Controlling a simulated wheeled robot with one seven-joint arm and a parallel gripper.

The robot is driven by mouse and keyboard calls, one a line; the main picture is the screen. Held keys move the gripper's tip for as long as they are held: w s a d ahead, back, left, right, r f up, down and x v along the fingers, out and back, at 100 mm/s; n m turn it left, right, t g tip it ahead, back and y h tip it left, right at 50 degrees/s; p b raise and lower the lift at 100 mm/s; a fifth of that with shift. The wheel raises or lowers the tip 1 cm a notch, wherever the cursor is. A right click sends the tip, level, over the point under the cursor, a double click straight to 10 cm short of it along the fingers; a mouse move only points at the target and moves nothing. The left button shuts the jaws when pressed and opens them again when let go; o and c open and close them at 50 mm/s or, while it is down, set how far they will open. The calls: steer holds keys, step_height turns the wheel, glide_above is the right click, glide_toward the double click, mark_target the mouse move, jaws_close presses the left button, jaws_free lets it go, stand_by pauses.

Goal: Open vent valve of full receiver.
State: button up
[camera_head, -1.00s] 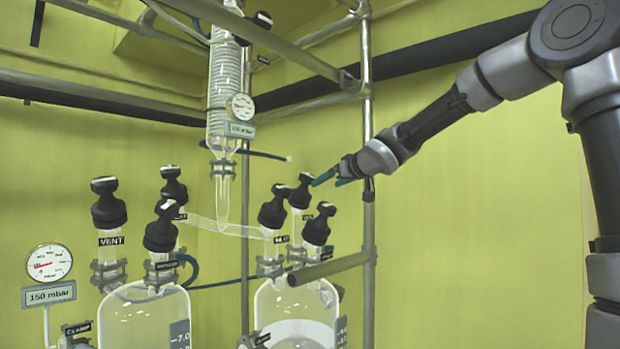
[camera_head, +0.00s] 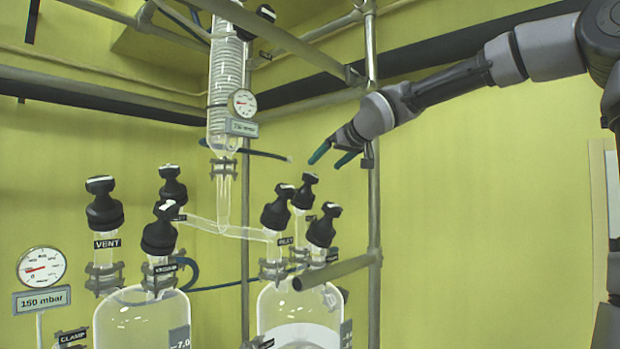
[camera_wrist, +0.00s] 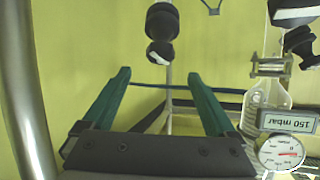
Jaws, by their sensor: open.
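The left glass receiver (camera_head: 140,325) has a black-knobbed valve labelled VENT (camera_head: 104,205) and a vacuum valve (camera_head: 160,232). The right glass receiver (camera_head: 272,312) shows a pale surface inside. It carries an inlet valve (camera_head: 276,210), a rear valve (camera_head: 305,192) and a right valve (camera_head: 321,228); the labels of the last two are not readable. I cannot tell the fill levels. My gripper (camera_head: 332,158) is open and empty, above the right receiver's valves and apart from them. In the wrist view, its green fingers (camera_wrist: 158,80) have a black knob (camera_wrist: 161,22) beyond them.
A glass condenser (camera_head: 225,85) with a gauge (camera_head: 242,103) hangs behind the receivers. A vertical metal post (camera_head: 374,220) and a horizontal tube (camera_head: 335,270) stand close to the right receiver. A 150 mbar gauge (camera_head: 41,267) is at far left. Room to the right is clear.

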mark_target(312, 175)
steer(key=shift+x, duration=5.05)
steer(key=c, duration=1.4)
